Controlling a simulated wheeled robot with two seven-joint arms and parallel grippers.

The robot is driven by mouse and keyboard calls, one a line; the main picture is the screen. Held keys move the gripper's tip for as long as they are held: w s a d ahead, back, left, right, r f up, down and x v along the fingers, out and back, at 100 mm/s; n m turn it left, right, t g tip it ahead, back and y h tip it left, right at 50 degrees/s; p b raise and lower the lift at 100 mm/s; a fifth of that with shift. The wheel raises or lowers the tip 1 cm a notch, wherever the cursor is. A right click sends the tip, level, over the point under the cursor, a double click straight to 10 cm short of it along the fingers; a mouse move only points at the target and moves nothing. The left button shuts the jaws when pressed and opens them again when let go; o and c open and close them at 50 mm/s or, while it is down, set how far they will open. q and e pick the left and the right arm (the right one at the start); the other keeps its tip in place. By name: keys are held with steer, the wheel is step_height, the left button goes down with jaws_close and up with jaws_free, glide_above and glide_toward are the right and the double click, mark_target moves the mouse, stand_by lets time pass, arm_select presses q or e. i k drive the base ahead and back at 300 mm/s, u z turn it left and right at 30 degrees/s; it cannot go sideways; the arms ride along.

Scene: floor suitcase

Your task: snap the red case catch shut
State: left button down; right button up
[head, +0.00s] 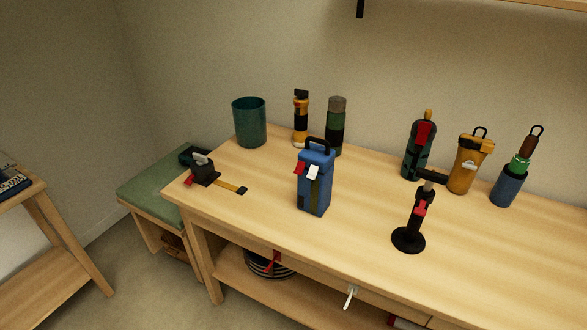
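A blue upright case (309,192) with a black top handle stands near the middle of the wooden worktop. A small red catch (301,168) is on the upper front of the case, at the left. A white catch (313,172) sits right beside it. Both catches seem to stick out from the front, but they are too small to tell their exact angle. Neither of my grippers shows in the head view, and nothing touches the case.
A black stand with a red part (408,239) is right of the case. A strap buckle (204,172) lies at the left. A teal bin (250,123), flasks and bottles line the back. A white handle (351,297) juts from the worktop front. Worktop in front of the case is clear.

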mark_target(300, 166)
steer(key=z, duration=0.8)
steer(key=i, duration=0.65)
steer(key=u, duration=0.7)
